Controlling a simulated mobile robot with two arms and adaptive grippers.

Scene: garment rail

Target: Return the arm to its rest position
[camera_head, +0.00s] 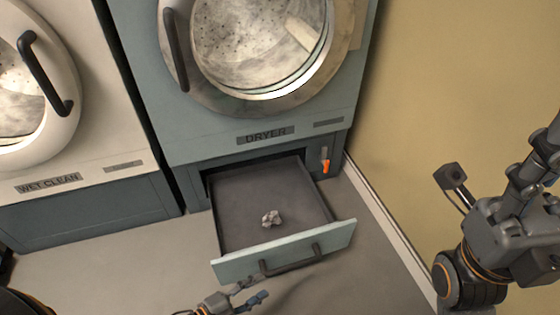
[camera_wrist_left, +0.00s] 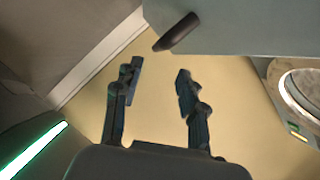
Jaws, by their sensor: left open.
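My left gripper (camera_head: 260,287) is low in the head view, just in front of the open drawer (camera_head: 284,252) under the dryer. Its two fingers are apart with nothing between them, and they also show open in the left wrist view (camera_wrist_left: 159,72). The dark drawer handle (camera_head: 290,262) is just above the fingers in the head view; I cannot tell whether they touch. Part of my right arm (camera_head: 500,235) stands at the right of the head view; its fingers do not show.
A small grey clump (camera_head: 271,218) lies on the drawer floor. The dryer door (camera_head: 262,45) is above, and a wet-clean machine (camera_head: 70,150) stands to the left. An orange-tipped lever (camera_head: 325,165) sits beside the drawer opening. A yellow wall (camera_head: 430,90) bounds the right side.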

